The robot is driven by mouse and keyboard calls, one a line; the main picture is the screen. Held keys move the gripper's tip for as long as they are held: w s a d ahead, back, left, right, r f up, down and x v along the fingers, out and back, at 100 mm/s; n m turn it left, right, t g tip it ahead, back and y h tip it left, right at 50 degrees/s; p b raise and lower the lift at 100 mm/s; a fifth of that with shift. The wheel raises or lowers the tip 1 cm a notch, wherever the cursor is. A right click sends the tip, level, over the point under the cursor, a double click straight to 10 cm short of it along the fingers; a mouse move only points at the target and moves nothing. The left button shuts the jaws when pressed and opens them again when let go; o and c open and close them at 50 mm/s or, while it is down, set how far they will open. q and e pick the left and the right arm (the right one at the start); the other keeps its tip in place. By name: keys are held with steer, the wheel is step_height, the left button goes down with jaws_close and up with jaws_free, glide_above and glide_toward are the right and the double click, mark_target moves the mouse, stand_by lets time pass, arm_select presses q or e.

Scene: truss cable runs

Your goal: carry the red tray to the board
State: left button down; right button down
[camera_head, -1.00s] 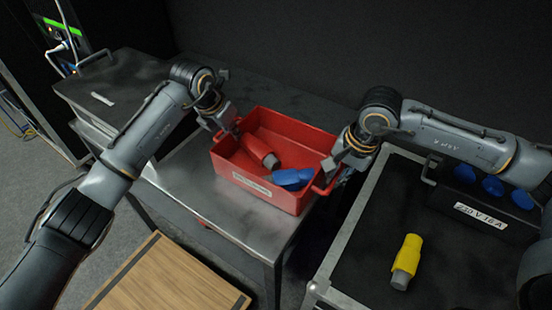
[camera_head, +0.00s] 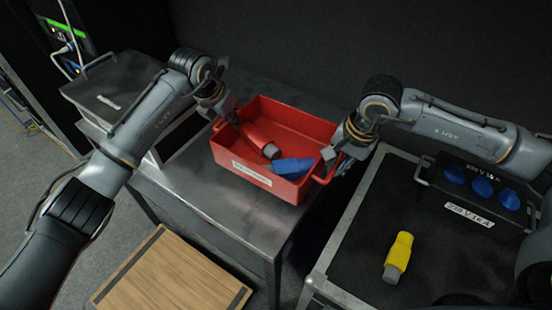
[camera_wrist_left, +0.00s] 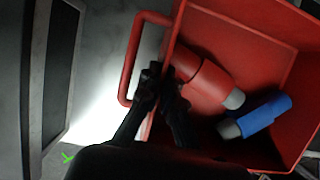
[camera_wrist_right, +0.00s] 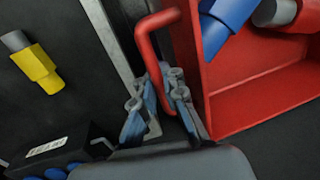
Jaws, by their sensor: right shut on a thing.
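The red tray (camera_head: 258,181) is at the right part of the grey metal table; I cannot tell whether it touches the top. It holds a red connector (camera_head: 258,140) and a blue connector (camera_head: 293,167). My right gripper (camera_head: 345,150) is shut on the tray's right handle, which shows between the fingers in the right wrist view (camera_wrist_right: 155,22). My left gripper (camera_head: 222,112) is at the tray's left end. In the left wrist view its fingers (camera_wrist_left: 160,85) are close together by the left handle (camera_wrist_left: 128,70) and rim, and their grip is unclear. A wooden board (camera_head: 170,275) lies low in front.
A black case (camera_head: 345,250) stands close to the tray's right, with a yellow connector (camera_head: 398,257) and a black box of blue sockets (camera_head: 470,205) on it. A grey lidded box (camera_head: 115,85) stands left of the tray. A dark wall is behind.

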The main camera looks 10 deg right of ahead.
arm_select(q)
steer(key=shift+w+a, duration=0.1)
steer(key=shift+w, duration=0.05)
stand_by(0.4)
